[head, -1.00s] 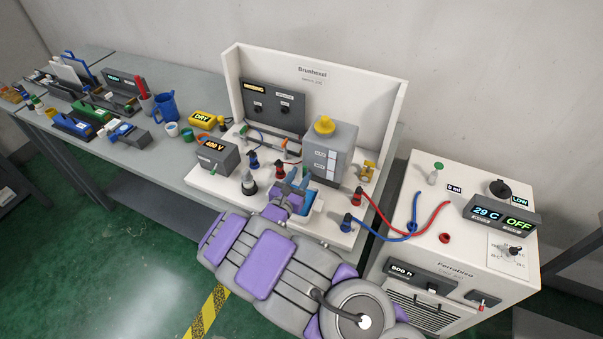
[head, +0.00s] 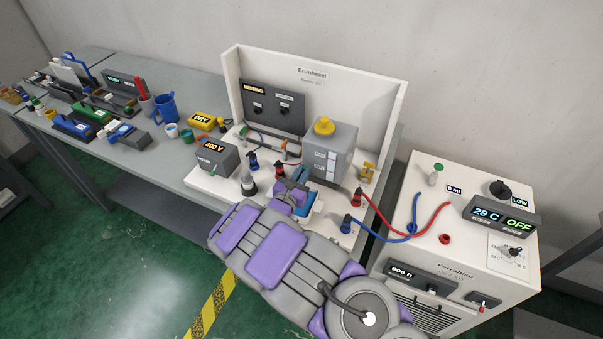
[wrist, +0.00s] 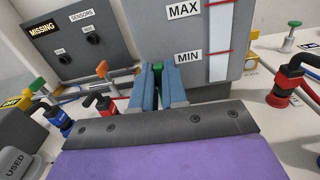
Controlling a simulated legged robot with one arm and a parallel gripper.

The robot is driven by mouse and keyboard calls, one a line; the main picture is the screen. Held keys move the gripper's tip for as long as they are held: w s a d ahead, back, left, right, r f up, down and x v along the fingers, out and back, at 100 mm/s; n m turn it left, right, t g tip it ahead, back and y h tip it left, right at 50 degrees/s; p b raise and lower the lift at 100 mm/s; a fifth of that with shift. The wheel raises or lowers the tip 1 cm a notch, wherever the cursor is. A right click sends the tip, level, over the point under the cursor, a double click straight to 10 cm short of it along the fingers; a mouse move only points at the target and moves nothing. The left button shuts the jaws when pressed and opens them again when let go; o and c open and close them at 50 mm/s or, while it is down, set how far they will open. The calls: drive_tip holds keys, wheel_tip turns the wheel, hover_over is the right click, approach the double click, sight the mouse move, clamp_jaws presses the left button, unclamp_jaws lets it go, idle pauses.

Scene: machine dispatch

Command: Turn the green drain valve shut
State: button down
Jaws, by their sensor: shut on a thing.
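The green drain valve (wrist: 158,66) shows as a small green piece between my fingertips in the wrist view, low at the front of the grey tank (wrist: 180,30). Most of it is hidden by the fingers, so I cannot tell how its handle is turned. My gripper (wrist: 158,78) has blue fingers, shut on the green valve. In the head view my gripper (head: 296,178) is just in front of the tank (head: 333,145), which has a yellow cap; the valve is hidden there.
A grey panel (wrist: 68,40) reading MISSING stands behind. The cabinet (head: 425,210) with hoses is at the right.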

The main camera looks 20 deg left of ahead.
drive_tip(key=shift+d+m+b, duration=0.1)
drive_tip(key=shift+m+b, duration=0.2)
drive_tip(key=shift+m, duration=0.1)
drive_tip(key=shift+d+m+b, duration=0.25)
drive_tip(key=shift+m+b, duration=0.25)
drive_tip(key=shift+m, duration=0.4)
drive_tip(key=shift+s+d+f+m+b, duration=0.2)
drive_tip(key=shift+m+b, duration=0.25)
drive_tip(key=shift+m, duration=0.3)
drive_tip(key=shift+w+d+f+m+b, duration=0.15)
drive_tip(key=shift+d+m+b, duration=0.1)
drive_tip(key=shift+m+b, duration=0.4)
drive_tip(key=shift+s+d+f+m+b, duration=0.1)
drive_tip(key=shift+d+m+b, duration=0.2)
drive_tip(key=shift+m, duration=0.6)
drive_tip(key=c, duration=1.2)
unclamp_jaws()
drive_tip(key=shift+o, duration=0.2)
drive_tip(key=s+a+p, duration=0.1)
drive_tip(key=s+p, duration=0.2)
drive_tip(key=s, duration=1.4)
drive_tip(key=shift+a, duration=0.25)
drive_tip(key=shift+f, duration=0.1)
